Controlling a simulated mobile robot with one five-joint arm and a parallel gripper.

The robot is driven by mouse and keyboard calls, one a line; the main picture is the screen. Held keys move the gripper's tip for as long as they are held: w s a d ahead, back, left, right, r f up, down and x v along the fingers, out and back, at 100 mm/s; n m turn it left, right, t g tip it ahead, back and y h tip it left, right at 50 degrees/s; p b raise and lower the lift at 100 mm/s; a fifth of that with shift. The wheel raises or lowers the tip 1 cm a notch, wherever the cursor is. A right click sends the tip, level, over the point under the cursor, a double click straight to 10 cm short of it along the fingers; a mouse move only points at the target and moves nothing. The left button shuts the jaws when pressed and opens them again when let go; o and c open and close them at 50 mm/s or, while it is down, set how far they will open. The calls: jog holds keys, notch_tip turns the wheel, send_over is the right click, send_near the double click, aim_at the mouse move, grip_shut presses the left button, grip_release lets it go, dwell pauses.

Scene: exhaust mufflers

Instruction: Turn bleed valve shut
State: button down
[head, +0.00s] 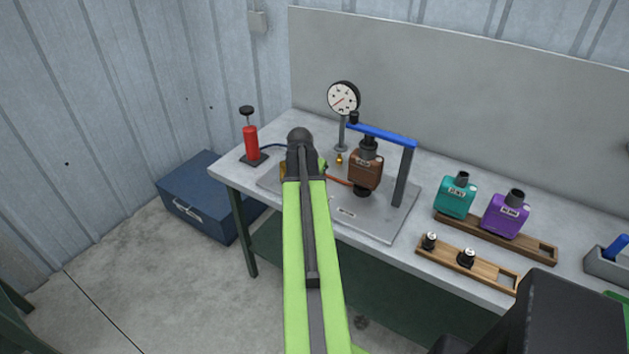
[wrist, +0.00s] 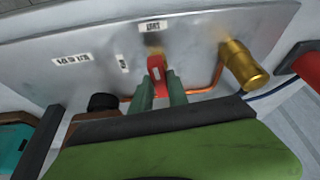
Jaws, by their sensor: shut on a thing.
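In the wrist view, the red handle of the bleed valve (wrist: 157,70) sits between the two green fingers of my gripper (wrist: 159,88). The fingers are shut on the handle from both sides. The handle lies roughly upright in the picture, across the line of the copper pipe (wrist: 203,89). The valve body under the handle is mostly hidden. A brass cylinder (wrist: 243,66) stands to the right of the handle. In the head view, my own arm hides the valve and the fingers.
A brown muffler (head: 364,172) stands on the metal plate (head: 372,222) beneath a blue bar (head: 383,135). A gauge (head: 343,98) rises behind it. A red pump (head: 250,140) stands at the left. Teal (head: 456,197) and purple (head: 505,216) mufflers sit in a wooden rack at right.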

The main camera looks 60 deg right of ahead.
jog(key=shift+m, duration=0.6)
jog(key=c, duration=1.3)
grip_release()
jog(key=p+v, duration=1)
jog(key=v, duration=0.1)
jog(key=p+v, duration=0.6)
jog(key=shift+w+r, duration=0.25)
jog(key=shift+w, duration=0.15)
